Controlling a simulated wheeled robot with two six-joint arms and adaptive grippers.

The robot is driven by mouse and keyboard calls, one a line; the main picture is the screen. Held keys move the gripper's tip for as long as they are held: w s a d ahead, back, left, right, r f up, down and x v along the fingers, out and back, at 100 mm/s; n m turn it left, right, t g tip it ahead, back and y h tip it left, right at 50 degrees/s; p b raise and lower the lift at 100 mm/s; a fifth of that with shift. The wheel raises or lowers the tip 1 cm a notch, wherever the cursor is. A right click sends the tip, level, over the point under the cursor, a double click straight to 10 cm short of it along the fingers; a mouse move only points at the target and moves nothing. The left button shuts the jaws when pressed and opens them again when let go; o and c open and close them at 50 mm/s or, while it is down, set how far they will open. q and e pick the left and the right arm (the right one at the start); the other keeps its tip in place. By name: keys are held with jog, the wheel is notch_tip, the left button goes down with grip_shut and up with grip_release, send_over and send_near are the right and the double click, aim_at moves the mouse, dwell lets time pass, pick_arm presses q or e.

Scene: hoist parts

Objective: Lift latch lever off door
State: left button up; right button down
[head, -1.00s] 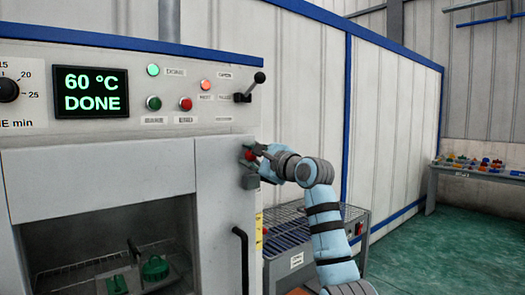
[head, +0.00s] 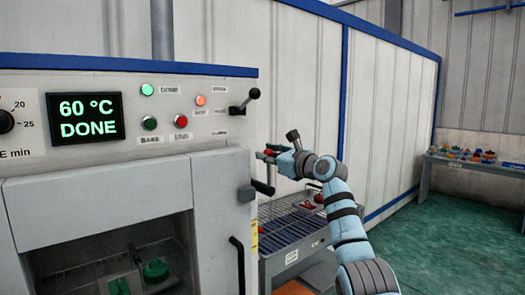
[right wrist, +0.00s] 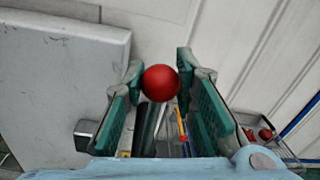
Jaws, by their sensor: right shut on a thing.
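The latch lever's red ball knob (right wrist: 160,82) sits between the teal fingers of my right gripper (right wrist: 157,85), which is shut on it in the right wrist view. A dark bar (right wrist: 148,122) runs down below the ball. In the head view my right gripper (head: 270,156) is just right of the oven's front edge, with a little red showing at its fingers. A dark rod end (head: 263,187) shows below the gripper, beside the grey latch block (head: 246,193) on the oven door (head: 221,190). Whether rod and block touch is unclear. My left gripper is not in view.
A black-knobbed lever (head: 245,102) is on the panel above, and a dark door handle (head: 238,262) is below. A wire-topped cart (head: 285,235) with red parts stands right of the oven. A bench (head: 470,167) with coloured parts is at the far right.

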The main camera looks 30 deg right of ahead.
jog(key=shift+d+m, duration=0.3)
jog(key=c, duration=1.3)
grip_release()
jog(key=s, duration=0.8)
jog(key=s+d, duration=0.1)
jog(key=s, duration=0.3)
jog(key=shift+w+f, duration=0.1)
jog(key=shift+w, duration=0.05)
jog(key=shift+d, duration=0.1)
